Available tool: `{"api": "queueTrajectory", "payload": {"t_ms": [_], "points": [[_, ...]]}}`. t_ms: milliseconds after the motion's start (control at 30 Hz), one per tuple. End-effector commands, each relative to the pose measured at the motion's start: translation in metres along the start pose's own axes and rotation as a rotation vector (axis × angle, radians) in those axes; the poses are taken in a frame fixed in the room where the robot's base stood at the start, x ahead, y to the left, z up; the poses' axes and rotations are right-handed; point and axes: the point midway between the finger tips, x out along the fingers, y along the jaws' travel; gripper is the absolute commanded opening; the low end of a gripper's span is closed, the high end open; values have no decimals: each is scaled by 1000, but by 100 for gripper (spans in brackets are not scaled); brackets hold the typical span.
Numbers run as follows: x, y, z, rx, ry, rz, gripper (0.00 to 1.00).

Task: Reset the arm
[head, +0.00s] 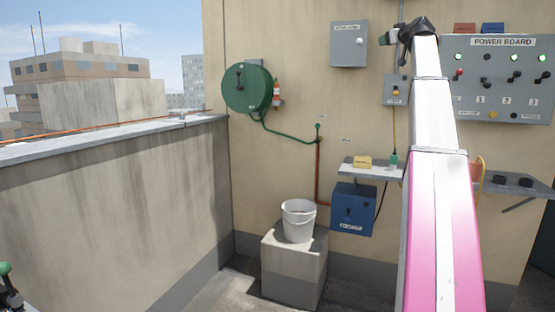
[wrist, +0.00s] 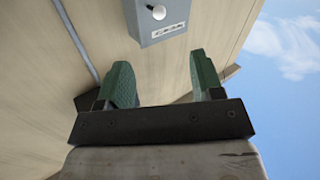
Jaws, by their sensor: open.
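My gripper (head: 385,38) is raised high in the head view, at the top of my arm and pointing left, just right of a grey wall box (head: 346,52). In the wrist view, my gripper (wrist: 165,82) shows two green-padded fingers spread apart, with nothing between them. A grey box with a round pale knob and a label (wrist: 162,18) lies beyond the fingertips at the top of that view. My arm hides part of the wall and the left side of the power board (head: 502,80).
A green hose reel (head: 247,89) hangs on the wall. A white bucket (head: 298,221) stands on a concrete block (head: 293,275). A small shelf (head: 370,171) sits above a blue box (head: 352,208). Another shelf (head: 518,187) juts out right of my arm. A parapet (head: 110,190) bounds the left.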

Motion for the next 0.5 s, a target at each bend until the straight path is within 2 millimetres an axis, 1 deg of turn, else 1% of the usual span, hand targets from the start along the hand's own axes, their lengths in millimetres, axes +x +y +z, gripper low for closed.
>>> {"api": "queueTrajectory", "payload": {"t_ms": [33,167,267,367,467,500], "points": [[2,-4,10,6,-10,-3,61],[10,-12,36,24,-40,-10,61],[16,-20,60,40,-70,-17,61],[24,-31,90,60,-107,-27,61],[32,-45,128,84,-152,-36,61],[36,-52,146,95,-175,-40,61]]}}
